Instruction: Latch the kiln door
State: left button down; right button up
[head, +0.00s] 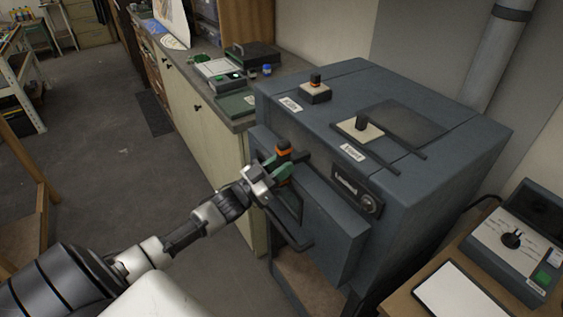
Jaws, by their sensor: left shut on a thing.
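The kiln (455,165) is a large blue-grey box at the right. Its door (335,238) is the thick panel on the side facing me. It stands close against the kiln body, but I cannot tell whether it is fully seated. A latch handle (283,148) with a black top and orange band sits at the door's upper left. My left gripper (279,168), with green fingertips, is shut on this handle. The fingers hide the handle's lower part and some of the latch. My right gripper is not in view.
A counter (205,110) with trays stands behind to the left. A control box (515,245) and white tablet (462,292) sit at lower right. The floor at left is open.

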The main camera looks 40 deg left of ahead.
pick_arm(q)
jog(key=shift+f+n+y, duration=0.1)
jog(key=shift+n+y, duration=0.3)
jog(key=shift+n, duration=0.4)
jog(key=c, duration=0.9)
grip_release()
jog(key=shift+b+v, duration=1.65)
jog(key=shift+v, duration=3.75)
jog(key=shift+f, duration=0.15)
